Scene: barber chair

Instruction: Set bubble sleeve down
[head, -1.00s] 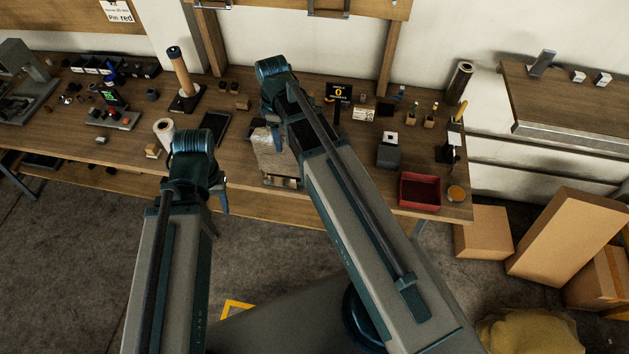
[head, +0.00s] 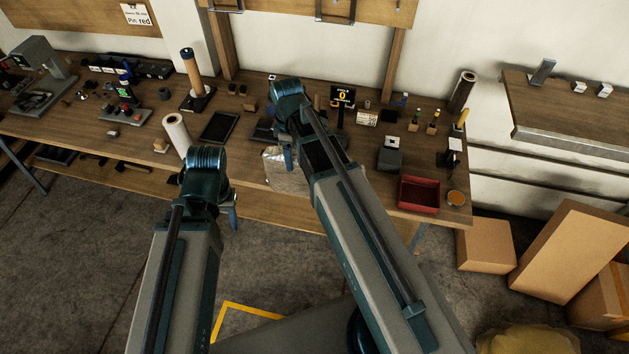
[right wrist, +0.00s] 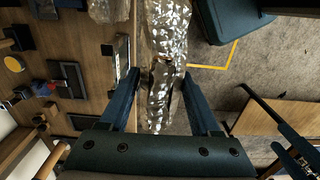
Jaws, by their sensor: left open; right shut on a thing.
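The bubble sleeve (right wrist: 163,60) is silvery, shiny and crinkled. In the right wrist view it lies lengthwise between the two fingers of my right gripper (right wrist: 163,108), which is shut on it. In the head view a silvery patch of sleeve (head: 285,172) shows below my right gripper (head: 289,156), at the front edge of the workbench (head: 250,199); the arm hides part of it. Whether the sleeve touches the bench is unclear. My left gripper (head: 230,214) is open and empty in front of the bench, left of the sleeve.
A second shiny, translucent item (right wrist: 108,10) shows at the top of the right wrist view. A black tray (head: 219,127), a white roll (head: 177,133), a grey box (head: 389,158) and a red bin (head: 419,195) stand on the bench. Cardboard boxes (head: 485,245) are on the floor at right.

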